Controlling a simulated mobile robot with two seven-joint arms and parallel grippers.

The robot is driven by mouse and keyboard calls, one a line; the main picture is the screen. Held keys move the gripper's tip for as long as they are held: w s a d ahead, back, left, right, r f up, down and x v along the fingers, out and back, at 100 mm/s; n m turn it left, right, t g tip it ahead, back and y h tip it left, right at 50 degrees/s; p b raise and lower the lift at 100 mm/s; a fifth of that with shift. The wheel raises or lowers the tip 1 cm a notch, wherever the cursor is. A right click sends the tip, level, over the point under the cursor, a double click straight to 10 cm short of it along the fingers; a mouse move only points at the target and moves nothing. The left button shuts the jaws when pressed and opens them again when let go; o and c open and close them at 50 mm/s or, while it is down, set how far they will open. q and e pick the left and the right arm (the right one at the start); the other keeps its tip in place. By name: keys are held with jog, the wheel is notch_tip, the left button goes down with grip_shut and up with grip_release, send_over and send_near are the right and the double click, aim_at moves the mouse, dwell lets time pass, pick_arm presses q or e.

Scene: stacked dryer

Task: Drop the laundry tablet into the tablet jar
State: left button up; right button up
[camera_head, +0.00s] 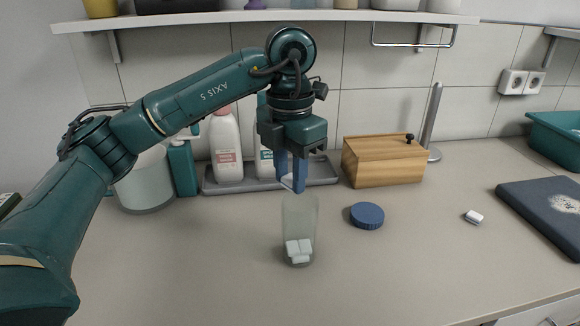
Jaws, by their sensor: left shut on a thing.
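The tablet jar (300,212) is a clear, open-topped jar standing upright on the counter, with white tablets (298,249) at its bottom. My left gripper (291,184) points straight down just above the jar's mouth. Its blue fingers are shut on a small white laundry tablet (287,180), mostly hidden between them. Another white tablet (474,217) lies on the counter at the right. A round blue lid (367,215) lies on the counter just right of the jar. My right gripper is not in view.
Behind the jar, a grey tray (322,172) holds white bottles (225,148). A wooden box (383,161) stands behind the lid. A white container (145,184) is at the left. The front counter is clear.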

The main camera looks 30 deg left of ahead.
aim_at(290, 180)
pick_arm(q)
notch_tip(290, 180, down, 2)
jog(key=shift+b, duration=0.4)
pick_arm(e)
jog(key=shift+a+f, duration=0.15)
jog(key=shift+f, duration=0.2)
pick_arm(q)
jog(key=o, duration=1)
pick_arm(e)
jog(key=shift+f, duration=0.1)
pick_arm(q)
jog(key=shift+r, duration=0.1)
notch_tip(290, 180, up, 13)
jog(key=p, duration=0.3)
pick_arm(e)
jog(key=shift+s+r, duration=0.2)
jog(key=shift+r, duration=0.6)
pick_arm(q)
jog(key=shift+s, duration=0.1)
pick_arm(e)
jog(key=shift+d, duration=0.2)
